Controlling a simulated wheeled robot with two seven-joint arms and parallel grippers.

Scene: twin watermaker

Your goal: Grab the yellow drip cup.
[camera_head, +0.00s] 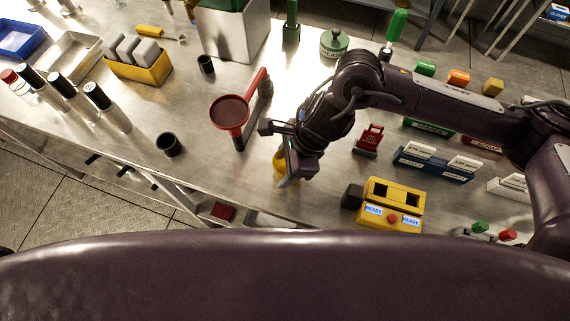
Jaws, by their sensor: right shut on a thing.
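The yellow drip cup (279,165) stands near the front edge of the steel bench, partly hidden behind my right gripper. My right gripper (287,172) reaches down from the arm that comes in from the right, and its fingers are shut on the yellow cup. Whether the cup is lifted off the bench cannot be told. My left gripper is not in view.
A black cup (169,144) is at the front edge. A yellow device with READY screens (391,203) sits to the right, with a red stand (369,138) behind it. Bottles (106,107) stand left.

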